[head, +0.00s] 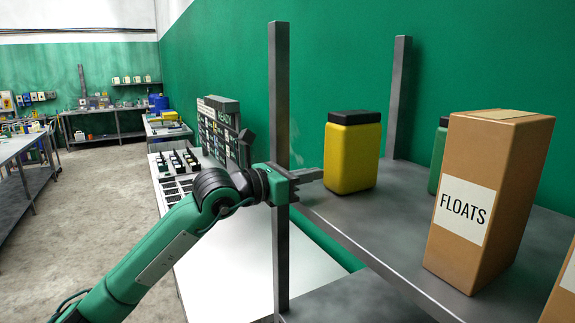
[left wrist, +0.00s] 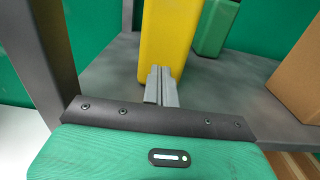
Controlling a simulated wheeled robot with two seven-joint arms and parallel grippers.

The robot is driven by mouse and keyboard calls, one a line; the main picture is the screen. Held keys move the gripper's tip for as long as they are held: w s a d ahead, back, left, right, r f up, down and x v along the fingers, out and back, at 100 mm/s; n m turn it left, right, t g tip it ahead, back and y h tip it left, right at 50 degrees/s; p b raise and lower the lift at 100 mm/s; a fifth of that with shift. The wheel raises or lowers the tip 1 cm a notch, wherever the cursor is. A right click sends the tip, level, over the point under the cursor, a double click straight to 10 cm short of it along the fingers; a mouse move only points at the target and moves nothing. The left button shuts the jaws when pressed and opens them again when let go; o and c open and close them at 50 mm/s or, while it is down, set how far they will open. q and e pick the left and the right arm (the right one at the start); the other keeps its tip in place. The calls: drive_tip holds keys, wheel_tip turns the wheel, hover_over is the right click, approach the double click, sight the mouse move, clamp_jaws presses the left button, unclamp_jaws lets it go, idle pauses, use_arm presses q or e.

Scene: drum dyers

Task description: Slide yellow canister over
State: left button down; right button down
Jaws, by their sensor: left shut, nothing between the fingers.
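The yellow canister (head: 352,158) with a black lid stands upright on the grey shelf (head: 400,225), near its left end. My left gripper (head: 308,175) is shut and empty, reaching past the front shelf post at the canister's left side. In the left wrist view the shut fingers (left wrist: 162,84) point at the lower part of the yellow canister (left wrist: 168,40); I cannot tell whether they touch it. My right gripper is not in view.
A cardboard box marked FLOATS (head: 485,200) stands on the shelf to the right, with a green canister (head: 438,158) partly hidden behind it. The grey front post (head: 279,110) is close beside my left wrist. Bare shelf lies between the yellow canister and the box.

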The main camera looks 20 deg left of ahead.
sight(357, 165)
use_arm(q)
drive_tip(key=shift+p+x, duration=0.35)
drive_tip(key=shift+x, duration=0.45)
drive_tip(key=shift+w+d, duration=0.1)
drive_tip(key=shift+d, duration=0.05)
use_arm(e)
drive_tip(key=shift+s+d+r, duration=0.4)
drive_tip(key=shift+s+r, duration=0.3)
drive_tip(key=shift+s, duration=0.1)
